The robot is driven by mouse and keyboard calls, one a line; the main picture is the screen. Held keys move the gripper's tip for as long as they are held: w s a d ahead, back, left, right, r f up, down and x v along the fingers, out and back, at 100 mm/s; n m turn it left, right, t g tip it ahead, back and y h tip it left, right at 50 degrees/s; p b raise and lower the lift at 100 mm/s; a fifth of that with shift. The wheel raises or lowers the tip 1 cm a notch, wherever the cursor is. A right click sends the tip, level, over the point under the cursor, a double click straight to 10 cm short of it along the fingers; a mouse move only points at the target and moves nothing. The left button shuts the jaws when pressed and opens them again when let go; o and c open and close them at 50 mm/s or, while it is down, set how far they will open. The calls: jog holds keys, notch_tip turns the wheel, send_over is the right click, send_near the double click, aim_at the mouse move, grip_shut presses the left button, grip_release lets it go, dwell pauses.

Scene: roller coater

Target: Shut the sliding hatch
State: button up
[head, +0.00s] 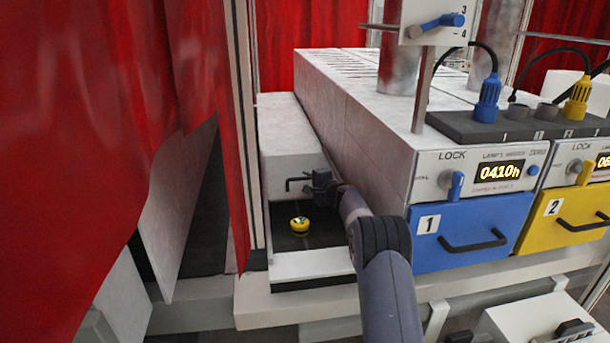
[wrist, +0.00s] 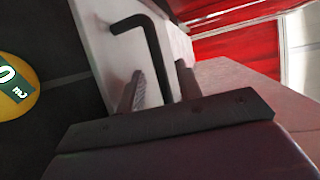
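The sliding hatch (head: 288,142) is a long white cover at the left of the machine. Below its front edge a dark opening (head: 322,228) shows, with a round yellow object (head: 300,224) in it. The hatch's black bent handle (head: 297,181) sticks out at its front face; it also shows in the wrist view (wrist: 151,45). My gripper (head: 320,180) is at the handle's right end. In the wrist view my gripper (wrist: 158,75) is open, with one finger on each side of the handle bar and gaps visible. The yellow object is partly cut off there (wrist: 14,88).
A white cabinet (head: 350,125) stands close on the right, with a blue drawer (head: 465,236) and a yellow drawer (head: 566,218). A red curtain (head: 95,120) and a metal post (head: 243,120) are on the left. A white ledge (head: 305,265) lies in front of the opening.

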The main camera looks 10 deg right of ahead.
jog(key=shift+p+x, duration=0.7)
jog(key=shift+x, duration=0.6)
grip_shut()
